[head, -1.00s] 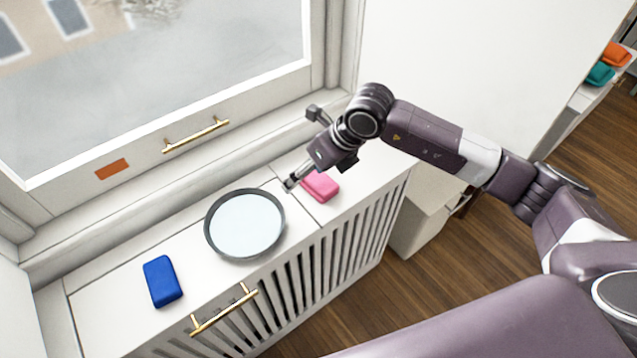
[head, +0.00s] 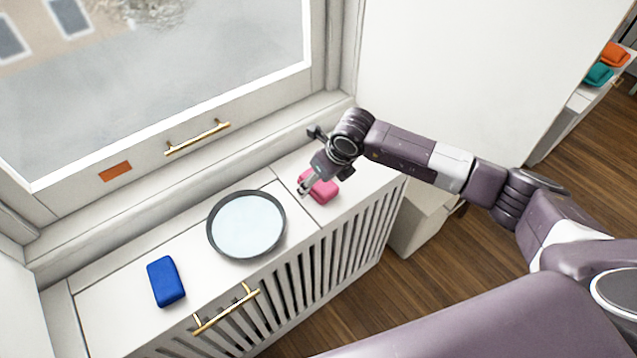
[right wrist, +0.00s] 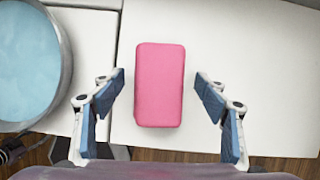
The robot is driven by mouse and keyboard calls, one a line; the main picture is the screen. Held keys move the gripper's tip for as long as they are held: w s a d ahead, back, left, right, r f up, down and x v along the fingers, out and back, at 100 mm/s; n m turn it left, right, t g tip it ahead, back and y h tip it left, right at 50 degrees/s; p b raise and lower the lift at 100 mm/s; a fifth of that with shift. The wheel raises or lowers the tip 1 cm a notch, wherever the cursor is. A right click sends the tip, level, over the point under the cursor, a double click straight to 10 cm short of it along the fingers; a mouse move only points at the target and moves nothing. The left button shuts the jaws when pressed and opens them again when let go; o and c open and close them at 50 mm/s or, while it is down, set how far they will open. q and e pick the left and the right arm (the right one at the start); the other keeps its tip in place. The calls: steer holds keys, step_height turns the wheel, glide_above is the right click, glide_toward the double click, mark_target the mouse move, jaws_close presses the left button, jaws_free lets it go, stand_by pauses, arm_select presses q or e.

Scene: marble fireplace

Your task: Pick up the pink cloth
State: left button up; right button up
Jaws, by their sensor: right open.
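The pink cloth (head: 322,190) is a small folded block on the white radiator cover, right of the round tray. In the right wrist view the pink cloth (right wrist: 159,84) lies upright in the picture between the two fingers, with a gap on each side. My right gripper (head: 303,188) is open over the cloth and partly hides it in the head view. In the right wrist view the right gripper (right wrist: 159,90) shows its fingers spread on both sides of the cloth, not touching it. My left gripper is not in view.
A round dark-rimmed tray (head: 212,240) stands just left of the cloth. A blue cloth (head: 166,281) lies farther left. The slatted cover front has a gold handle (head: 226,309). The window sill runs behind. Orange (head: 614,55) and teal (head: 598,75) cloths lie at the far right.

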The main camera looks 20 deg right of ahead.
steer(key=shift+f+b, duration=0.2)
steer(key=shift+b, duration=0.2)
stand_by(0.3)
steer(key=shift+s, duration=0.1)
steer(key=c, duration=1.2)
steer(key=shift+r+p, duration=0.3)
steer(key=shift+p, duration=0.2)
step_height(320, 180, up, 20)
steer(key=b, duration=0.2)
steer(key=shift+b, duration=0.35)
